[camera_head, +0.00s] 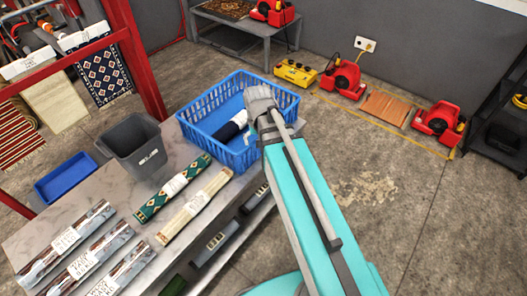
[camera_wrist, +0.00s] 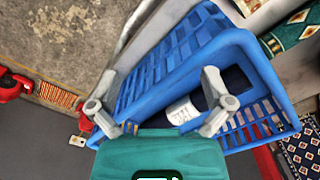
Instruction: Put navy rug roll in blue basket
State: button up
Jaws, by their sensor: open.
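The navy rug roll (camera_head: 230,127) lies inside the blue basket (camera_head: 205,111), with its white label by my gripper (camera_head: 250,122). In the wrist view the roll (camera_wrist: 236,83) shows dark with the white label, within the walls of the basket (camera_wrist: 262,68). My gripper (camera_wrist: 160,105) is open, its two fingers spread wide over the basket, with the label between them. No grip on the roll shows. Part of the roll is hidden by my gripper and the basket wall, so I cannot tell whether it lies flat.
A green patterned roll (camera_head: 172,188) and a cream roll (camera_head: 194,205) lie on the bench near the basket. A grey bin (camera_head: 133,148) stands to its left. Several wrapped rolls lie at the front left. Red blowers (camera_head: 437,122) stand along the wall.

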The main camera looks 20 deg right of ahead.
jog(key=s+n, duration=0.1)
jog(key=s, duration=0.1)
jog(key=s+n, duration=0.1)
jog(key=s, duration=0.2)
jog(key=shift+d, duration=0.1)
notch_tip(320, 180, up, 18)
jog(key=p, duration=1.8)
jog(key=c, duration=0.6)
